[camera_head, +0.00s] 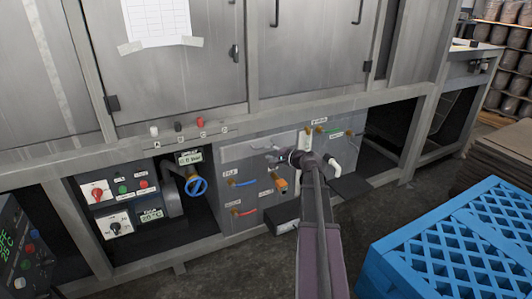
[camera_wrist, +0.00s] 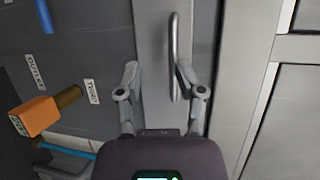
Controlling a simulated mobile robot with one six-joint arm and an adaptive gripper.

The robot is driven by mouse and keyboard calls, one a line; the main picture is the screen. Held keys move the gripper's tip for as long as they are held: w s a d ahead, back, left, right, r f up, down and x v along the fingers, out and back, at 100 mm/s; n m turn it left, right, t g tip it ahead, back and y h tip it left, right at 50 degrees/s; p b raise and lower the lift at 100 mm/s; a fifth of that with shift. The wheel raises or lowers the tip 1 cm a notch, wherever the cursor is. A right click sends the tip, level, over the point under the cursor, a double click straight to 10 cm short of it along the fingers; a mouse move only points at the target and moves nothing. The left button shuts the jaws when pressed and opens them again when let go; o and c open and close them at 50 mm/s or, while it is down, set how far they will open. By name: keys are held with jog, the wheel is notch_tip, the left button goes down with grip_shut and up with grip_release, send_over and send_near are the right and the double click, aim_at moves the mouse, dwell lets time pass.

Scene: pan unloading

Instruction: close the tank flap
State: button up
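The tank flap seems to be the pale grey panel (camera_head: 240,160) low on the metal front; it also shows in the wrist view (camera_wrist: 151,28). Whether it is fully closed I cannot tell. In the wrist view it carries a slim metal bar handle (camera_wrist: 173,50). My gripper (camera_wrist: 157,68) is open, with its fingers on either side of the handle's line. The handle is nearer the right finger; whether they touch is unclear. In the head view my gripper (camera_head: 277,156) is at the panel's right part, and my arm hides some of the front.
A white elbow pipe (camera_head: 334,166) is to the right. A blue crate (camera_head: 440,255) stands at the lower right.

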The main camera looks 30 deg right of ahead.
jog(key=s+d+r+p, duration=0.3)
jog(key=s+r+p, duration=0.3)
jog(key=s, duration=0.5)
jog(key=shift+d+r+p, duration=0.4)
jog(key=shift+r, duration=0.15)
dwell(1.3)
dwell(0.7)
jog(key=w+a+f+n+g+y, duration=0.2)
jog(key=a+f+n+g, duration=0.25)
jog(key=a, duration=0.85)
jog(key=s+a+f+n+g+h, duration=0.2)
jog(key=s+a+f+n+g, duration=0.2)
jog(key=a, duration=0.5)
jog(key=s+a+f+n+g+h, duration=0.2)
jog(key=s+a+f+n+g, duration=0.15)
jog(key=a, duration=0.55)
jog(key=s+a+f+n+g+h, duration=0.2)
jog(key=s+a+f+n+g, duration=0.15)
jog(key=a, duration=0.65)
notch_tip(320, 180, up, 38)
jog(key=p, duration=3.7)
jog(key=shift+d+f, duration=0.25)
